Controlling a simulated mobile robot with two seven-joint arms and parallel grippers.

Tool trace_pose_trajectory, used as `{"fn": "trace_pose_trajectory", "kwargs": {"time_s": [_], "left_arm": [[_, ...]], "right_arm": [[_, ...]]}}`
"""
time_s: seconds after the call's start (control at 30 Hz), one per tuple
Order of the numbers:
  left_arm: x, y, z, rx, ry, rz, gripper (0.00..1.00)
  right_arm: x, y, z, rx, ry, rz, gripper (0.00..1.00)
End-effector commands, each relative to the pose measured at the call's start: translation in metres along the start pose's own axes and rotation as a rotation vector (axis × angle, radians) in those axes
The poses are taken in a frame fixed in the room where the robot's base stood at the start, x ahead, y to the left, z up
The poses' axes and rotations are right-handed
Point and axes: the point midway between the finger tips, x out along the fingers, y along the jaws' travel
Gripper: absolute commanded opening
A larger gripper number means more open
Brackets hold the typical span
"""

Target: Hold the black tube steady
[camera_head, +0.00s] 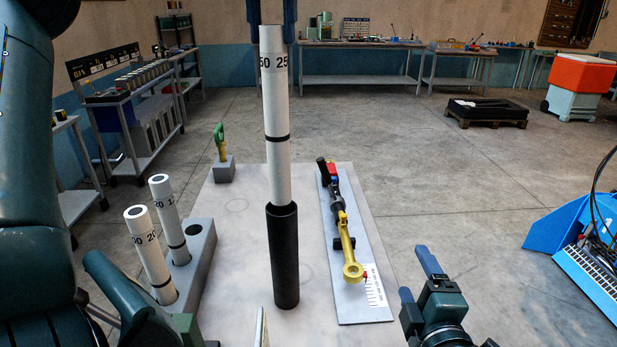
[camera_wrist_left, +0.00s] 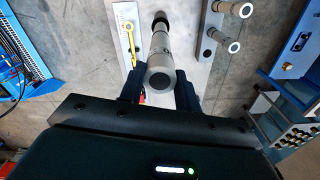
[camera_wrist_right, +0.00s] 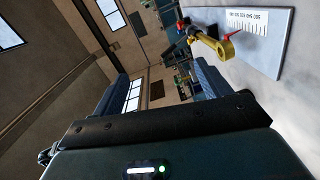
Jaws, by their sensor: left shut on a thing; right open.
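The black tube (camera_head: 284,262) stands upright on the pale table, and its dark end also shows in the left wrist view (camera_wrist_left: 160,18). A long white tube (camera_head: 277,165) with a black band and the marking "50 25" rises from its top; how deep it sits inside is hidden. My left gripper (camera_head: 271,30) is at the top of the white tube, shut on it from above, well above the black tube. The white tube's near end shows between its fingers in the left wrist view (camera_wrist_left: 160,80). My right gripper (camera_head: 418,280) is open and empty, right of the table, apart from the black tube.
A grey block (camera_head: 203,240) holding two shorter white tubes is at left. A grey board (camera_head: 350,300) with a yellow ring-ended tool (camera_head: 347,240) and a scale lies between the black tube and my right gripper. A green-handled tool (camera_head: 220,140) stands in a small block behind.

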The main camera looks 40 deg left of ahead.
Motion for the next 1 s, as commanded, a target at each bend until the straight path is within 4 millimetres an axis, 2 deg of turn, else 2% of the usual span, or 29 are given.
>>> {"fn": "trace_pose_trajectory", "kwargs": {"time_s": [0.03, 0.2, 0.3, 0.4, 0.5, 0.63, 0.77, 1.0], "left_arm": [[0.000, 0.000, 0.000, 0.000, 0.001, 0.000, 0.00], [0.000, 0.000, 0.000, 0.000, 0.001, 0.000, 0.00], [0.000, 0.000, 0.000, 0.000, 0.001, 0.000, 0.00], [0.000, 0.000, 0.000, 0.000, 0.001, 0.000, 0.00], [0.000, 0.000, 0.000, 0.000, 0.001, 0.000, 0.00], [0.000, 0.000, 0.000, 0.000, 0.001, 0.000, 0.00], [0.000, 0.000, 0.000, 0.000, 0.001, 0.000, 0.00], [0.000, 0.000, 0.000, 0.000, 0.001, 0.000, 0.00]], "right_arm": [[0.008, 0.013, -0.027, -0.173, 0.053, 0.025, 0.76], [0.016, 0.024, -0.107, -0.777, 0.187, 0.125, 0.76], [0.014, 0.021, -0.139, -1.104, 0.235, 0.196, 0.76], [0.011, 0.014, -0.160, -1.368, 0.264, 0.263, 0.76], [0.009, 0.006, -0.171, -1.555, 0.277, 0.312, 0.76], [0.008, 0.000, -0.177, -1.681, 0.284, 0.346, 0.76], [0.015, -0.001, -0.182, -1.710, 0.285, 0.357, 0.76], [0.050, 0.000, -0.198, -1.705, 0.284, 0.354, 0.76]]}}
